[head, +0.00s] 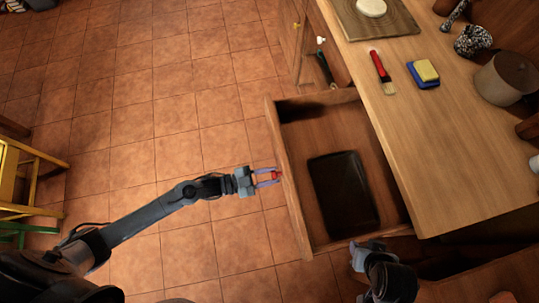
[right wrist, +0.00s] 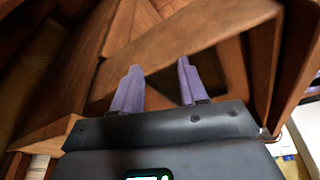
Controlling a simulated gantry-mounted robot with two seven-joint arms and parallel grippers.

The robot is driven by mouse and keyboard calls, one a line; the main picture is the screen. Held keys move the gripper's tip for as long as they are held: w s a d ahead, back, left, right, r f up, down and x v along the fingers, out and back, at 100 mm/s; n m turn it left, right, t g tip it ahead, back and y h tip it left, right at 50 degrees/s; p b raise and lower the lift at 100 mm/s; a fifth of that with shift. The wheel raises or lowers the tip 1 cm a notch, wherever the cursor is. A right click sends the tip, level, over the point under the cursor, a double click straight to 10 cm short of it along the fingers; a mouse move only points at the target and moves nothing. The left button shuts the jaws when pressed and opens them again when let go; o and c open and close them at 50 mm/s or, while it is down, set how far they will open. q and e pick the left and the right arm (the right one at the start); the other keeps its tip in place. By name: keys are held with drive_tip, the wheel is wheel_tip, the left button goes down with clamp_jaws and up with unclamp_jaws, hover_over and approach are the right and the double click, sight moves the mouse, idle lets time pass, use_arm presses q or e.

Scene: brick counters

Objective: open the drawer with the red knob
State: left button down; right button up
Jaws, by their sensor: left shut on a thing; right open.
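The wooden drawer (head: 292,180) stands pulled out from under the counter in the head view, with a dark flat tray (head: 343,193) lying in it. The red knob (head: 274,175) is on the outside of the drawer front. My left gripper (head: 270,177) is shut on the red knob, its purple fingers on either side of it. My right gripper (head: 358,246) is at the lower right, by the near side of the drawer. In the right wrist view its two purple fingers (right wrist: 158,88) are apart with nothing between them, and wooden panels lie beyond.
The wooden counter (head: 430,150) holds a red-handled brush (head: 381,71), a yellow and blue sponge (head: 425,72), a pot (head: 505,78) and a board (head: 375,22) with a white round thing. A yellow chair (head: 22,180) stands at the left. The tiled floor between is clear.

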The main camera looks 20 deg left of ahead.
use_arm(q)
drive_tip(key=c, duration=0.8)
unclamp_jaws()
drive_tip(key=shift+s+a, duration=0.1)
drive_tip(key=p+v, duration=0.1)
drive_tip(key=v, duration=0.9)
drive_tip(key=shift+s+a, duration=0.2)
drive_tip(key=shift+a, duration=0.05)
drive_tip(key=shift+f, duration=0.1)
